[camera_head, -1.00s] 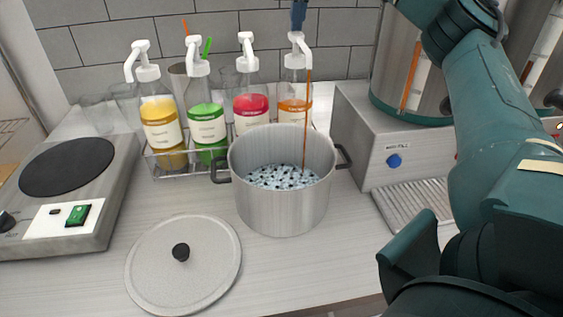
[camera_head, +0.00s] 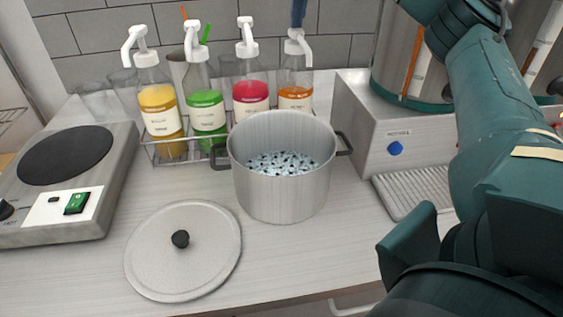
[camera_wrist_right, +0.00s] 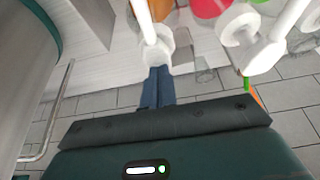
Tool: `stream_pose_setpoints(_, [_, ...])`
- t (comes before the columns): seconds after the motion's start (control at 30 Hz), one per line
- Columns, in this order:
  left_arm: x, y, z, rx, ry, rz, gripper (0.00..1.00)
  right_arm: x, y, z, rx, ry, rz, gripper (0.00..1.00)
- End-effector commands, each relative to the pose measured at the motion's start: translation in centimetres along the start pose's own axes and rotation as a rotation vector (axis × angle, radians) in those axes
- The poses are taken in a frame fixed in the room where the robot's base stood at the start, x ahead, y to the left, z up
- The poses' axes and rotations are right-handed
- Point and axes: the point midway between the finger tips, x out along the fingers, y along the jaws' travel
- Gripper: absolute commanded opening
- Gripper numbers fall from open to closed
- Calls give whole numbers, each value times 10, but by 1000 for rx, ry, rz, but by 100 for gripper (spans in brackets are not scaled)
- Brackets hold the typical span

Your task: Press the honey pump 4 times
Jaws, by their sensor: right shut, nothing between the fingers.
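The honey pump bottle (camera_head: 296,85) holds orange-brown liquid and has a white pump head (camera_head: 297,45). It stands at the right end of the bottle row, behind the pot (camera_head: 283,190). Its pump head sits lower than its neighbours' heads, with the spout towards the pot. My right gripper (camera_head: 298,14) is shut and empty, its blue fingertips on top of the pump head. In the right wrist view, the fingertips (camera_wrist_right: 157,88) meet the white head (camera_wrist_right: 158,48). No stream shows now. The pot holds dark beads in pale liquid. My left gripper is not in view.
Yellow (camera_head: 160,112), green (camera_head: 206,105) and red (camera_head: 250,95) pump bottles stand beside it in a wire rack. A lid (camera_head: 190,265) lies in front, a hot plate (camera_head: 95,185) at left. A steel machine (camera_head: 360,130) stands close on the right.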

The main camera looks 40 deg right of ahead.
Motion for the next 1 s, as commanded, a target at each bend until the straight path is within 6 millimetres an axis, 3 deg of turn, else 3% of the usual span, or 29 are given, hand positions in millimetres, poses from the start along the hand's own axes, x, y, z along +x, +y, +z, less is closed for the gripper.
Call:
stream_pose_setpoints(0.3, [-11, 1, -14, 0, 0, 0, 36, -18, 0, -7, -2, -10, 5, 0])
stream_pose_setpoints(0.6, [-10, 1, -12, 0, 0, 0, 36, -36, 0, -15, 0, -4, 2, 0])
stream_pose_setpoints(1.0, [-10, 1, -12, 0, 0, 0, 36, -39, 0, -16, -1, -2, 1, 0])
